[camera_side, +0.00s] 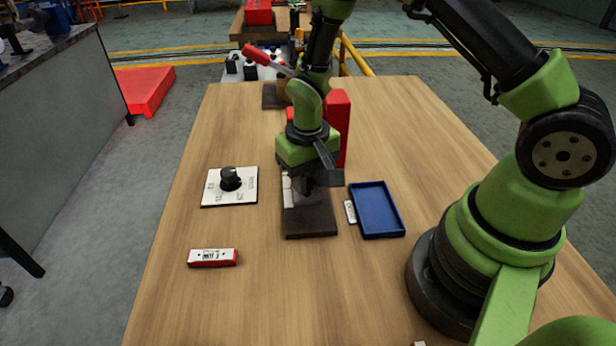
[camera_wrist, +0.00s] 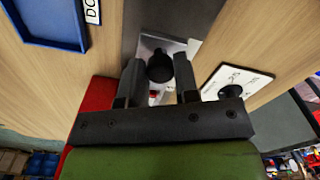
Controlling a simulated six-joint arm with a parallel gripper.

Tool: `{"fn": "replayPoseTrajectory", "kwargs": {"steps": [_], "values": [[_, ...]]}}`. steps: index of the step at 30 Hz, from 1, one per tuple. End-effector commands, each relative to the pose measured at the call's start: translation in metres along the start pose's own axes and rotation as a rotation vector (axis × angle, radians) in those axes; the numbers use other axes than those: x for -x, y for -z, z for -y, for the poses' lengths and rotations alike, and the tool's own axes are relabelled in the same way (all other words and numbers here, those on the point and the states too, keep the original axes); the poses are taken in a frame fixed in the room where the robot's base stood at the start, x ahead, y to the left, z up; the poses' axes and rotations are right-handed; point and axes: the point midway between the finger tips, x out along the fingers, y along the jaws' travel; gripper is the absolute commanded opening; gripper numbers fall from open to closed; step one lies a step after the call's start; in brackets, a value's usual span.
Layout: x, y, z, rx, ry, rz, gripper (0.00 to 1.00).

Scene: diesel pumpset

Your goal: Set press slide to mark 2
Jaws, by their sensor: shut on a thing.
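The press has a red upright (camera_side: 339,125) and a dark base plate (camera_side: 310,224) on the wooden table; the red also shows in the wrist view (camera_wrist: 97,97). My gripper (camera_side: 312,184) is low in front of the upright, over the base. In the wrist view my two fingers (camera_wrist: 159,82) are shut on the black press slide knob (camera_wrist: 160,67), which sits between them. A pale plate (camera_wrist: 150,44) shows behind the knob. The mark numbers cannot be read, so the slide's setting cannot be told. My gripper hides much of the press in the side view.
A white dial plate with a black knob (camera_side: 230,182) lies left of the press. A blue tray (camera_side: 377,210) lies to the right, with a small white label (camera_side: 350,212) beside it. A red-and-white labelled block (camera_side: 212,257) lies front left. A red-handled lever (camera_side: 257,55) stands behind.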

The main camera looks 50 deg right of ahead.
Motion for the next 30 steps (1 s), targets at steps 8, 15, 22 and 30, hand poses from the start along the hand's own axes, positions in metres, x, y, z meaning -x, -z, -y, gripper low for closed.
{"fn": "replayPoseTrajectory", "kwargs": {"steps": [8, 15, 22, 30], "values": [[0.000, 0.035, -0.016, -0.003, 0.001, -0.006, 0.00], [0.001, 0.040, -0.019, 0.001, 0.001, -0.009, 0.00], [0.001, 0.040, -0.019, 0.001, 0.000, -0.009, 0.55], [0.001, 0.039, -0.019, 0.000, 0.000, -0.004, 0.55]]}}
